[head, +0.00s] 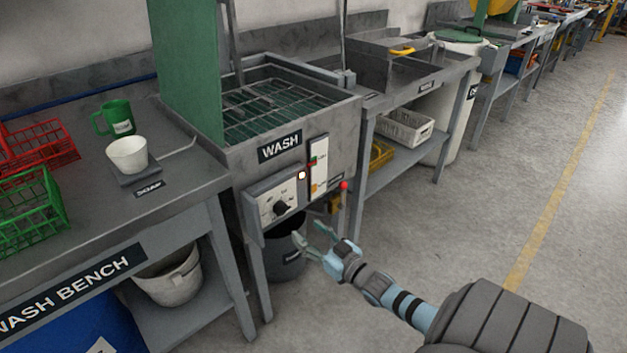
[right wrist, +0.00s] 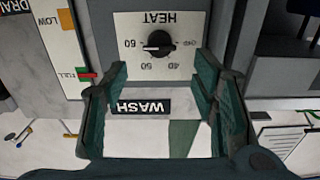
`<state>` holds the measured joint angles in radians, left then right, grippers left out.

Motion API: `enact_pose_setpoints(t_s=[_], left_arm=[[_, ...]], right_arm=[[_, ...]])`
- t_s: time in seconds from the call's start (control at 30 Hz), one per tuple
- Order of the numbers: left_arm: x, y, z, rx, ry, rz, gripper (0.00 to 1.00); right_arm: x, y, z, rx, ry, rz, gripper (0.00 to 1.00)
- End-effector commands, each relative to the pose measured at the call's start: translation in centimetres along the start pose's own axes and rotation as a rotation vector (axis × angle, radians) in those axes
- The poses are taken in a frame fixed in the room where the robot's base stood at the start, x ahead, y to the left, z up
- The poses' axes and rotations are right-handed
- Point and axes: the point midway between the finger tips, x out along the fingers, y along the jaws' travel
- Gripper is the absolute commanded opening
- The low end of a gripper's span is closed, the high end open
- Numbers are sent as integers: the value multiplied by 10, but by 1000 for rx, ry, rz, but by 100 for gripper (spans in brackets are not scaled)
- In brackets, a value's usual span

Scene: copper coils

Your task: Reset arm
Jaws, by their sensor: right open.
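My right gripper (head: 313,237) is open and empty in the head view, in front of the wash tank, below and to the right of its heat dial box (head: 275,197). In the right wrist view the two green-padded fingers (right wrist: 161,74) stand wide apart with nothing held between them. The black heat knob (right wrist: 158,44) shows upside down beyond the fingertips, with a gap that I cannot measure. The WASH label (right wrist: 141,107) shows between the fingers. My left gripper is not in view.
The wash tank (head: 330,113) has a wire rack inside and a red-tipped lever (head: 344,185) at its front. A dark bucket (head: 287,258) stands below, close behind my right gripper. The wash bench (head: 85,215) is at left. Open floor (head: 560,215) lies at right.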

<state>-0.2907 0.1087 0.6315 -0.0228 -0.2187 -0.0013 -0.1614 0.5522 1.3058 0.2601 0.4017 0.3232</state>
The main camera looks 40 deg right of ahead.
Motion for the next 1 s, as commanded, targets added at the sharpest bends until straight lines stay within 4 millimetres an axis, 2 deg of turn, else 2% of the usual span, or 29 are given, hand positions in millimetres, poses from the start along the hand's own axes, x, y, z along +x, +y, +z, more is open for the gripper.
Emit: enact_pose_setpoints(t_s=[0.13,0.67,0.73,0.77,0.87,0.97,1.0], left_arm=[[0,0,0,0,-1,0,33],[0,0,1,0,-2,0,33],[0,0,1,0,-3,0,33],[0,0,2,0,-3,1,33],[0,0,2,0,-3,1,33],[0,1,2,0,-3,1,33],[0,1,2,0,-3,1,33]], right_arm=[[-15,0,0,0,1,0,53],[-15,0,0,-4,0,1,53],[-16,3,10,-39,-42,10,53],[-17,6,19,-61,-76,17,53],[-36,25,75,-154,-261,64,53],[-87,37,162,-223,-535,118,53],[-116,36,198,-243,-654,131,53]])
